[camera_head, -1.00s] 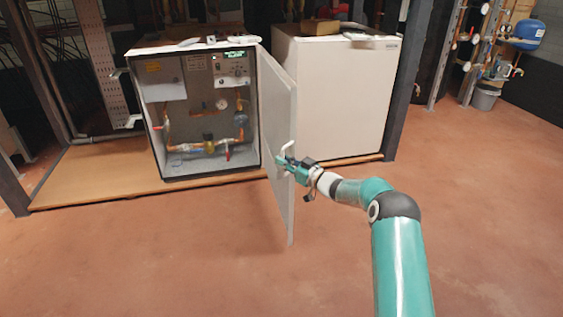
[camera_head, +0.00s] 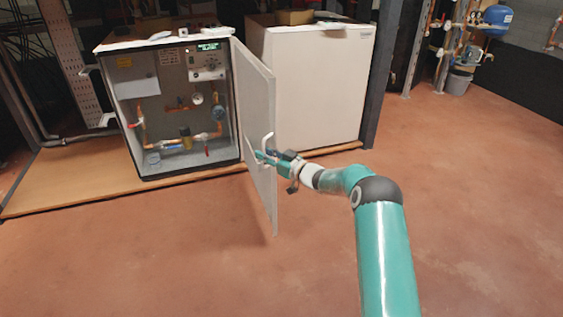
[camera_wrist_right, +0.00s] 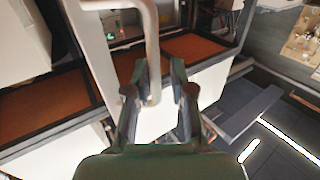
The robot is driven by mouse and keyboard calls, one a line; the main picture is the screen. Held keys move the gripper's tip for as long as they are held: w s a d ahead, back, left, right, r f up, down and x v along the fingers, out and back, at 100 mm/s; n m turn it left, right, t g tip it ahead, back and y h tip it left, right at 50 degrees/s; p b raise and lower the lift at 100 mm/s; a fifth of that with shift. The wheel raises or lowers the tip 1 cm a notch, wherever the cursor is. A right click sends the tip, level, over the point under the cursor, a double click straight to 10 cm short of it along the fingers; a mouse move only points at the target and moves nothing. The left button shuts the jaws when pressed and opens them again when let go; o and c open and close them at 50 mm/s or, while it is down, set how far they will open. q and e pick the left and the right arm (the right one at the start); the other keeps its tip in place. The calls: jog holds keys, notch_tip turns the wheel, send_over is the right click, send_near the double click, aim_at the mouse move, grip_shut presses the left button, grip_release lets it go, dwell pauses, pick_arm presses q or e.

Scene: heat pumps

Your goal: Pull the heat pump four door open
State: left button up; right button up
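The heat pump with its door open (camera_head: 125,85) stands left of centre in the head view, its pipes, gauge and control panel exposed. Its white door (camera_head: 258,110) is hinged on the right side and swung well out toward me. A pale bent handle (camera_head: 267,140) is on the door's outer face. My right gripper (camera_head: 264,156) is at the handle. In the right wrist view the handle (camera_wrist_right: 153,50) runs down between the two fingers of the right gripper (camera_wrist_right: 157,75), which stand apart with gaps visible beside the bar. My left gripper is not in view.
A closed white heat pump (camera_head: 318,85) stands just right of the open door, with a dark post (camera_head: 382,75) beside it. Both units stand on a low wooden platform (camera_head: 75,180). The reddish floor (camera_head: 470,220) in front and right is clear.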

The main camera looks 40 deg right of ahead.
jog(key=s+d, duration=0.2)
jog(key=s, duration=0.8)
jog(key=shift+s, duration=0.2)
